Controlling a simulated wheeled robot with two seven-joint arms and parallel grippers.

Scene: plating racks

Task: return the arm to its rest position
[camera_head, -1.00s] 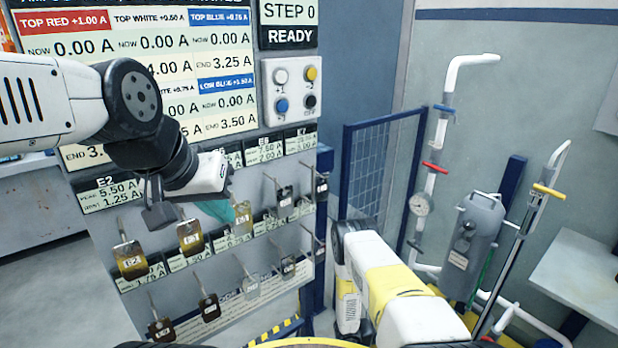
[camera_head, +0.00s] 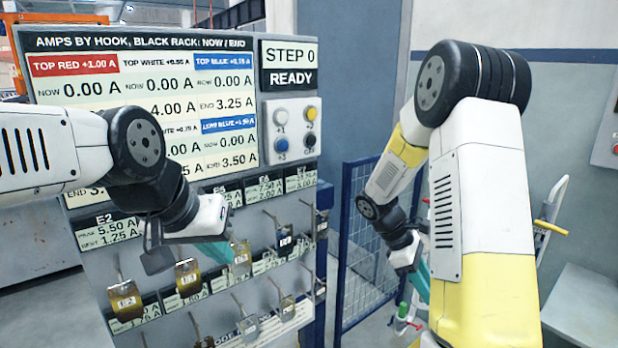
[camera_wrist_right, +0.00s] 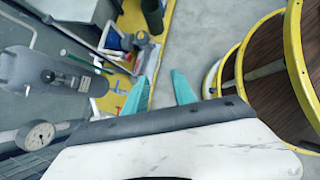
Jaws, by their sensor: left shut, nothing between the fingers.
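My left gripper (camera_head: 218,250) is shut and empty, its teal fingers in front of the rack panel. Its tip is close to a hanging tag (camera_head: 241,258); I cannot tell whether they touch. My right arm stands raised and bent on the right of the head view. Its gripper (camera_head: 421,282) hangs low there, in front of the wall and floor area, partly edge-on. In the right wrist view, the two teal fingers of the right gripper (camera_wrist_right: 160,92) are spread apart with nothing between them.
The rack panel (camera_head: 95,262) carries hooks with several tags, a button box (camera_head: 293,131) and a READY display (camera_head: 290,79). A blue mesh fence (camera_head: 362,250) stands behind the right arm.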

